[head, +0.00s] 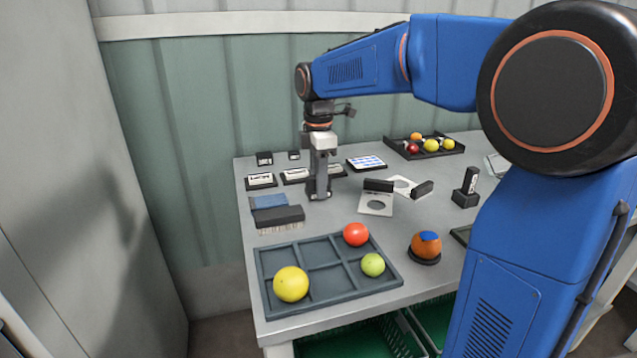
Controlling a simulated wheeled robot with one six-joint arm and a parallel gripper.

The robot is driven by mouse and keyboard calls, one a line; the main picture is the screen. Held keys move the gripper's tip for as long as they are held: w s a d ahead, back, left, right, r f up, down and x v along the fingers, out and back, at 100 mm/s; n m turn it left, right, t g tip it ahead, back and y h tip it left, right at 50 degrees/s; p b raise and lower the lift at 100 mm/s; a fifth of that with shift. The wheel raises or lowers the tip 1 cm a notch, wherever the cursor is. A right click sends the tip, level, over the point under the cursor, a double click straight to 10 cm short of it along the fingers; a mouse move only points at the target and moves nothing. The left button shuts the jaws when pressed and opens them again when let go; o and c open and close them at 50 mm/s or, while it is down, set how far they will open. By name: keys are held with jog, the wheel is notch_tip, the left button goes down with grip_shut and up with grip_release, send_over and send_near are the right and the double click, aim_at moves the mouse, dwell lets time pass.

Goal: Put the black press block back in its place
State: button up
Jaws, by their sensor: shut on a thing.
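My gripper (319,188) points straight down over the back left part of the table. It is shut on a small dark block, which I take to be the black press block (319,195). The block is low, close to the tabletop, and mostly hidden by the fingers; I cannot tell whether it touches the table. Right of it, two pale plates with round holes (376,207) each have a black bar at one edge. Small black blocks (264,158) stand at the back left behind framed labels (261,181).
A brush (280,218) and blue cloth (268,201) lie at left. A black-based upright tool (466,190) and dark tomato tray (398,148) are at right.

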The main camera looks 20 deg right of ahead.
jog(key=shift+f, duration=0.4)
jog(key=o, duration=1)
jog(key=c, duration=0.3)
jog(key=shift+r, duration=0.1)
jog(key=shift+r, duration=3.45)
